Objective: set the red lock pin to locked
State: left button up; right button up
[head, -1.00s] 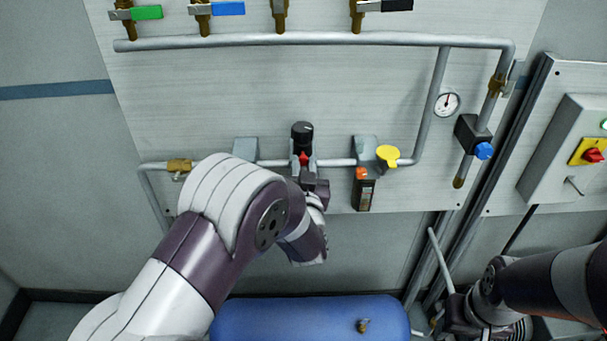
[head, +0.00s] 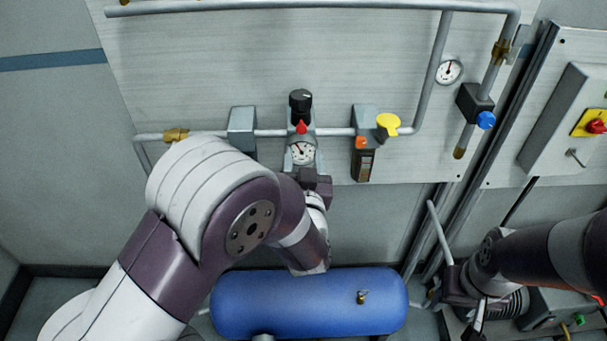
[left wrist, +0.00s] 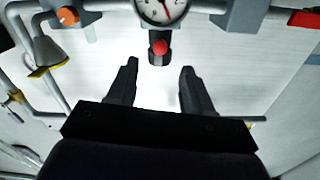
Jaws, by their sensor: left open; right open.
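The red lock pin (head: 301,127) sits below the black knob (head: 301,100) of the regulator and just above its round gauge (head: 302,151). In the left wrist view the red pin (left wrist: 160,47) shows in front of the dark knob, between and beyond the fingertips. My left gripper (left wrist: 159,70) is open and empty, its fingers on either side of the pin's line and apart from it. In the head view it is just below the gauge, largely hidden by my arm. My right gripper (head: 478,318) is low at the right, open, away from the panel.
A grey pipe runs through the regulator, between grey blocks (head: 242,129). To the right are an orange-topped device (head: 363,160), a yellow cap (head: 388,125) and a blue knob (head: 486,120). A blue tank (head: 300,303) lies below the panel.

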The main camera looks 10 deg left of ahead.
pick_arm(q)
jog(key=v, duration=0.4)
jog(key=shift+s+d, duration=0.1)
jog(key=shift+s, duration=0.3)
jog(key=s+d+f+m+g+h, duration=0.1)
jog(key=s+d+f+g+h, duration=0.25)
jog(key=f+g, duration=0.2)
jog(key=s+d+f+m+g+h, duration=0.2)
jog(key=d+f+g+h, duration=0.2)
jog(key=f, duration=0.2)
jog(key=s+a+g+y, duration=0.1)
jog(key=s+a+g, duration=0.2)
jog(key=a, duration=0.3)
jog(key=s+a+r+n+g+y, duration=0.1)
jog(key=s+a+g, duration=0.2)
jog(key=s+a, duration=0.2)
jog(key=a, duration=0.2)
jog(key=shift+a, duration=0.25)
